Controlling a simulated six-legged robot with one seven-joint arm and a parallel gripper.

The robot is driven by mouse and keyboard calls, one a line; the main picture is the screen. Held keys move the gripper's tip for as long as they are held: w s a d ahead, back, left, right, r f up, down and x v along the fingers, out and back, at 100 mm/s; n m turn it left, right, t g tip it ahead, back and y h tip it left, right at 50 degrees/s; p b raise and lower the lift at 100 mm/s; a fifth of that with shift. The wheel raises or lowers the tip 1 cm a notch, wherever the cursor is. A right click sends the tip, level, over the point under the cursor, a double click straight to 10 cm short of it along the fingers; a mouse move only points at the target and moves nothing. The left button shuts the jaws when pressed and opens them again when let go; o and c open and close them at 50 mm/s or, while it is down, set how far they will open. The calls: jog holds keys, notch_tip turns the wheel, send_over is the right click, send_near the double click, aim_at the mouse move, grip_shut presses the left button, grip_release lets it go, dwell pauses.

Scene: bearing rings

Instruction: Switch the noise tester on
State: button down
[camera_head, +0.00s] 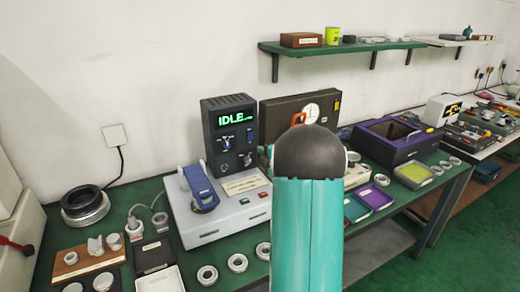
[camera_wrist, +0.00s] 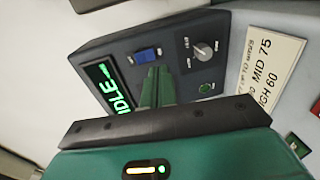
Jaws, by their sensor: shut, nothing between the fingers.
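The noise tester (camera_head: 212,140) is a dark upright panel on a pale base (camera_head: 215,222). Its green display (camera_head: 235,117) reads IDLE, and this also shows in the wrist view (camera_wrist: 108,86). A blue switch (camera_wrist: 147,54) sits beside the display, next to a grey knob (camera_wrist: 204,50) and a small green round light or button (camera_wrist: 206,88). My gripper (camera_wrist: 154,72) is shut and empty, its green fingertips just below the blue switch in the wrist view. I cannot tell whether they touch it.
A blue clamp-like lever (camera_head: 200,186) stands on the tester's base, near a printed card (camera_head: 246,184). Loose rings (camera_head: 237,262) lie along the green bench's front edge. A dark case (camera_head: 282,112) stands behind, and a purple-topped box (camera_head: 395,140) is to the right.

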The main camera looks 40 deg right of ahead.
jog(key=s+a+f, duration=0.1)
jog(key=s+a, duration=0.1)
jog(key=s, duration=0.4)
jog(key=shift+s, duration=0.4)
jog(key=shift+a, duration=0.15)
jog(key=a+r+m+g, duration=0.2)
jog(key=a+r+m, duration=0.25)
jog(key=a, duration=0.55)
jog(key=a+r+m+g, duration=0.2)
jog(key=a+r+m, duration=0.25)
jog(key=a, duration=0.55)
jog(key=s+a+m+g+y, duration=0.2)
jog(key=s+a+g, duration=0.1)
jog(key=s+a, duration=0.6)
jog(key=s+a+f+m+g+y, duration=0.1)
jog(key=s+a+m+g+y, duration=0.1)
jog(key=s+a, duration=0.7)
jog(key=a+m+y, duration=0.1)
jog(key=a, duration=0.4)
jog(key=shift+s+a+f+g, duration=0.25)
jog(key=shift+a+g, duration=0.15)
